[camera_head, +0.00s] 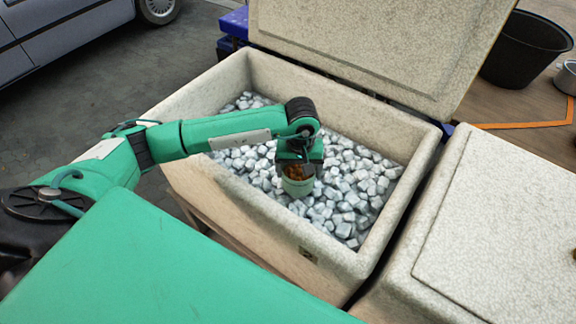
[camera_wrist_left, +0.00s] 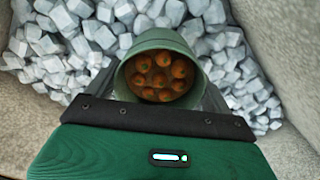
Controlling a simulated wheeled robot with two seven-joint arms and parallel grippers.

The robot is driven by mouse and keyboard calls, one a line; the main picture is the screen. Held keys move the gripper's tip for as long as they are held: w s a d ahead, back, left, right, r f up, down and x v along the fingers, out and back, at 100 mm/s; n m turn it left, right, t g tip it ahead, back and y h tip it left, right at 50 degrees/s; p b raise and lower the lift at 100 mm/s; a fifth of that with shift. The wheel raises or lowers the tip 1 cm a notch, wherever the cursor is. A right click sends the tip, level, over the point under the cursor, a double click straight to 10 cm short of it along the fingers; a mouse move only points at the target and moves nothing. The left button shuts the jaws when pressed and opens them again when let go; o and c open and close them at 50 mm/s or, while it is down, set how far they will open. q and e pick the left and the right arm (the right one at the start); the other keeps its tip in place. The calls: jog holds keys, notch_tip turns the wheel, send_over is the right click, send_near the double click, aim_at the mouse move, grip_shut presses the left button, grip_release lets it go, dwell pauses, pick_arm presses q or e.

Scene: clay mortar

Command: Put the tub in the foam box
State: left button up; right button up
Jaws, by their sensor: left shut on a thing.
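The tub (camera_head: 298,186) is a small green container with round brownish-orange pieces in it. My left gripper (camera_head: 299,172) is shut on the tub from above, inside the open foam box (camera_head: 205,167). The tub is at or just above the grey-white cubes; I cannot tell whether it touches them. In the left wrist view the tub (camera_wrist_left: 158,68) sits between the fingers of my left gripper (camera_wrist_left: 155,95), its mouth towards the camera. My right gripper is not in view.
Grey-white cubes (camera_head: 345,205) fill the bottom of the foam box. Its lid (camera_head: 390,40) stands open behind it. A closed foam box (camera_head: 500,230) is close on the right. A black bucket (camera_head: 522,50) and a small metal pot (camera_head: 567,77) stand at the back right.

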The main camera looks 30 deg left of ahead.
pick_arm(q)
jog(key=n, duration=0.2)
jog(key=w+r+n, duration=0.1)
jog(key=shift+a+r+n, duration=0.1)
jog(key=shift+a+n, duration=0.15)
jog(key=shift+n, duration=0.05)
notch_tip(320, 180, up, 3)
jog(key=w+a+n, duration=0.1)
jog(key=n, duration=0.6)
notch_tip(320, 180, up, 5)
jog(key=n+p, duration=0.1)
jog(key=n, duration=1.1)
send_over(288, 170)
jog(key=w, duration=0.2)
jog(key=shift+s+d+r, duration=0.1)
jog(key=shift+s+d, duration=0.1)
jog(key=f+n+p, duration=0.1)
jog(key=f+n, duration=0.1)
jog(key=f, duration=0.3)
jog(key=a+f+n+p, duration=0.1)
jog(key=f+n, duration=0.1)
jog(key=f, duration=0.4)
jog(key=f+n+p, duration=0.2)
jog(key=f, duration=0.4)
jog(key=shift+w+a, duration=0.15)
jog(key=shift+w, duration=0.05)
jog(key=shift+f, duration=0.1)
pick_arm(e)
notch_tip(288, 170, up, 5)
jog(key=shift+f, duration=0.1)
